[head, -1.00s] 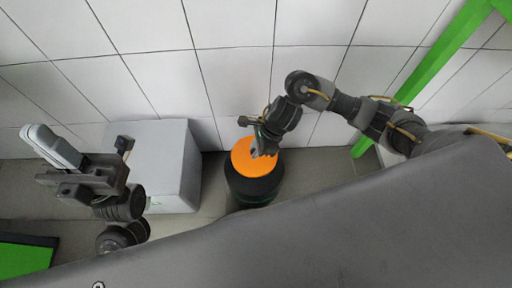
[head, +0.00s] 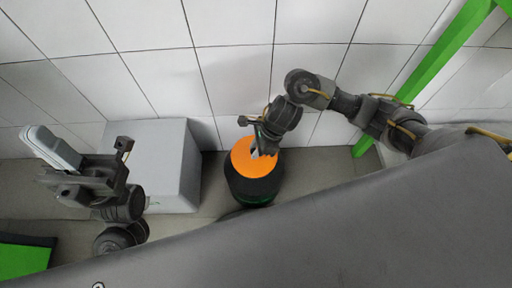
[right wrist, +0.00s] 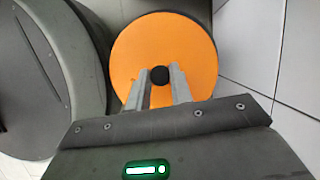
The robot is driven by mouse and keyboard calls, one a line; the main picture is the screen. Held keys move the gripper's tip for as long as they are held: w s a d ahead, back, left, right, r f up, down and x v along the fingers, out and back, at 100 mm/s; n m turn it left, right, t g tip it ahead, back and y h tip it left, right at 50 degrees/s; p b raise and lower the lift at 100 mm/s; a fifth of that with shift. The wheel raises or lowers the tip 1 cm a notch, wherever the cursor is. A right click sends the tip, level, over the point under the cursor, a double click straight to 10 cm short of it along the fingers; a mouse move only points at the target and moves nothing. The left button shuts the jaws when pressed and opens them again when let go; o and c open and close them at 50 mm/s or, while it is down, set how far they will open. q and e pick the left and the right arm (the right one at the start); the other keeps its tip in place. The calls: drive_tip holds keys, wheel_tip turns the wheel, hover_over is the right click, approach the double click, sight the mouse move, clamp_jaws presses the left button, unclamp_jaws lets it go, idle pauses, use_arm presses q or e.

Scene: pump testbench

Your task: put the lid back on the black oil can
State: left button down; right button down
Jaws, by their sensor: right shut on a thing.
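The orange lid (head: 242,160) is a flat round disc at the top of the black oil can (head: 250,189), which stands on the floor by the wall. My right gripper (head: 260,150) is above the lid. In the right wrist view, my right gripper (right wrist: 160,76) is shut on the black knob at the middle of the lid (right wrist: 150,38). The lid hides the can's mouth, and I cannot tell whether it rests on the rim. My left gripper (head: 50,147) is away to the left, near the grey box, with its two pale fingers close together; I see nothing in it.
A light grey box (head: 172,165) stands left of the can against the tiled wall (head: 235,80). A green post (head: 430,70) rises at the right. A green and black object (head: 25,255) lies at the lower left. Some floor shows around the can.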

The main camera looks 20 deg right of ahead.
idle(0.4)
drive_tip(key=c, duration=0.7)
unclamp_jaws()
drive_tip(key=shift+r, duration=0.1)
drive_tip(key=shift+r+p, duration=2.6)
drive_tip(key=shift+r, duration=0.8)
clamp_jaws()
